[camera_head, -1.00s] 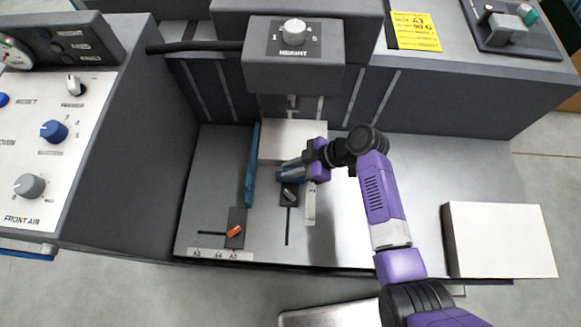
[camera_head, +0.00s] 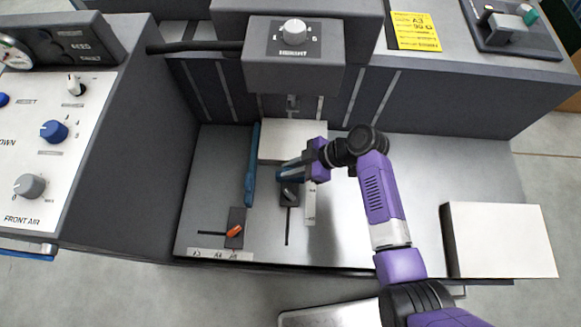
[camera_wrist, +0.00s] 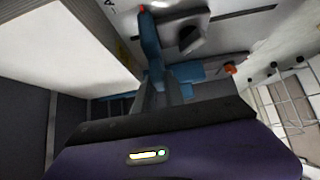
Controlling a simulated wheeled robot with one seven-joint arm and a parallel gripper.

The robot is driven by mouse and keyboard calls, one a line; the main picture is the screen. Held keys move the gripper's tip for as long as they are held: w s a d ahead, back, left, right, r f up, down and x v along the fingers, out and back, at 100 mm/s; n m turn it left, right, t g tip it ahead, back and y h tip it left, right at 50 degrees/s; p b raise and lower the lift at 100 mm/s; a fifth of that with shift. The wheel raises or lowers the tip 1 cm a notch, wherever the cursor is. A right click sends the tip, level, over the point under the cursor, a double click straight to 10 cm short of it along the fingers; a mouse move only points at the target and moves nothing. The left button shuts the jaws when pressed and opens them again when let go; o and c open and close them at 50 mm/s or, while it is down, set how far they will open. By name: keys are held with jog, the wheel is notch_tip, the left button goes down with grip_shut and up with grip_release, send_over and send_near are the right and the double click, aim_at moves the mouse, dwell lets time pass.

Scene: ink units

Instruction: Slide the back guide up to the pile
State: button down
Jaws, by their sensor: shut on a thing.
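The pile is a white block of sheets (camera_head: 293,137) at the back of the grey table, below the height unit. My gripper (camera_head: 288,173) comes in from the right, low over the guide and just in front of the pile. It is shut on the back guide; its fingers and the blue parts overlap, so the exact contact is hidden. The pile's near edge is partly hidden by my gripper.
A long blue side guide (camera_head: 251,165) stands left of the pile, with an orange lever (camera_head: 235,231) in front. A scale strip (camera_head: 310,203) lies right of the slot. Another white stack (camera_head: 499,240) sits at the right.

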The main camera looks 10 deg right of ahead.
jog(key=w+b, duration=0.2)
jog(key=w, duration=0.1)
jog(key=shift+d+f, duration=0.2)
jog(key=shift+d, duration=0.1)
jog(key=shift+w+d+b, duration=0.1)
jog(key=shift+w+b, duration=0.25)
jog(key=shift+b, duration=0.05)
jog(key=shift+w+r, duration=0.1)
jog(key=shift+r, duration=0.15)
jog(key=c, duration=1.4)
grip_release()
jog(key=p+v, duration=0.1)
jog(key=v, duration=0.6)
jog(key=shift+d+r, duration=0.2)
jog(key=shift+d, duration=0.1)
